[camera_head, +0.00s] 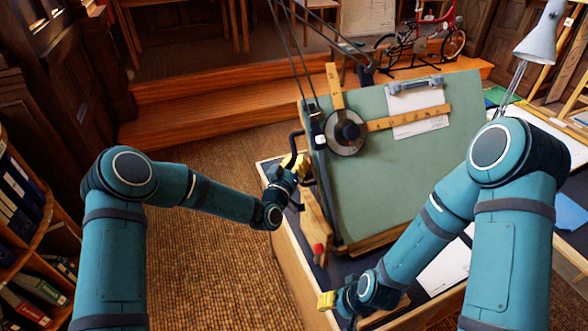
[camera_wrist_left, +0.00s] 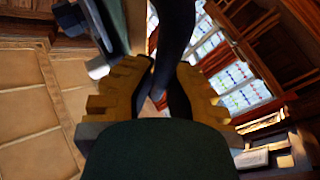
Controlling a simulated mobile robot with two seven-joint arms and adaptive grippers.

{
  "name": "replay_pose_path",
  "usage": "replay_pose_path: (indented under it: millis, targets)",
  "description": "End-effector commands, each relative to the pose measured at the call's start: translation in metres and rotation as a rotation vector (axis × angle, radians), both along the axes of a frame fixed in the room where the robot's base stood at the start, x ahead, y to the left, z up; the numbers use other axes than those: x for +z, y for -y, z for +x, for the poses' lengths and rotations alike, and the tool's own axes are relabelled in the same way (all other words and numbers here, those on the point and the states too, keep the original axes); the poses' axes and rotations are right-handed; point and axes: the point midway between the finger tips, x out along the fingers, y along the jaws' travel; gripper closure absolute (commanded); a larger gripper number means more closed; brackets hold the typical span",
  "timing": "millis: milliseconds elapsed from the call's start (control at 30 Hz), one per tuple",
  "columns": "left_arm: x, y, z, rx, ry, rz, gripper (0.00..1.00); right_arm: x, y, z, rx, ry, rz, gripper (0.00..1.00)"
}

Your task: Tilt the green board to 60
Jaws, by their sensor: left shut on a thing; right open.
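The green board (camera_head: 400,185) stands steeply tilted on its wooden stand, in the right half of the head view. My left gripper (camera_head: 296,164) is at the board's left edge, shut on a black handle (camera_head: 296,139) there. In the left wrist view, the dark handle (camera_wrist_left: 174,35) runs between the yellow fingers of my left gripper (camera_wrist_left: 166,84). A red knob (camera_head: 318,248) sits low on the wooden side support (camera_head: 314,222). My right gripper (camera_head: 328,300) is open, low at the table's front left, apart from the board. No angle scale is readable.
A drafting head (camera_head: 345,132) with wooden rulers and a clipped paper (camera_head: 419,128) are on the board. A lamp (camera_head: 540,42) stands at the right. Another paper (camera_head: 445,268) lies on the table behind my right arm. Bookshelves are at far left; the carpet (camera_head: 215,260) is clear.

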Motion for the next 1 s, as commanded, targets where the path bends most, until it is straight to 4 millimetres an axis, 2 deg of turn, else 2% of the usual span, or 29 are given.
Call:
replay_pose_path:
  millis: [33, 133, 467, 500, 567, 867, 1000]
  targets:
    - [0.009, 0.014, -0.011, -0.024, 0.039, 0.005, 1.0, -0.008, 0.0, 0.0, 0.0, 0.001, -0.001, 0.53]
    - [0.017, 0.017, -0.021, -0.022, 0.077, 0.02, 1.0, -0.012, -0.001, 0.001, 0.001, 0.001, -0.001, 0.53]
    - [0.021, 0.018, -0.024, -0.02, 0.091, 0.026, 1.0, -0.011, -0.001, 0.001, 0.001, 0.002, -0.003, 0.53]
    - [0.021, 0.019, -0.024, -0.021, 0.091, 0.026, 0.77, -0.011, -0.001, 0.001, 0.001, 0.002, -0.003, 0.53]
    - [0.021, 0.018, -0.024, -0.021, 0.09, 0.026, 0.56, -0.011, -0.001, 0.001, 0.001, 0.002, -0.002, 0.53]
    - [0.018, 0.015, -0.023, -0.014, 0.085, 0.028, 0.55, -0.011, -0.001, 0.001, 0.001, 0.002, -0.002, 0.53]
    - [0.016, 0.012, -0.03, -0.014, 0.083, 0.029, 0.55, -0.011, -0.001, 0.001, 0.002, 0.003, -0.002, 0.53]
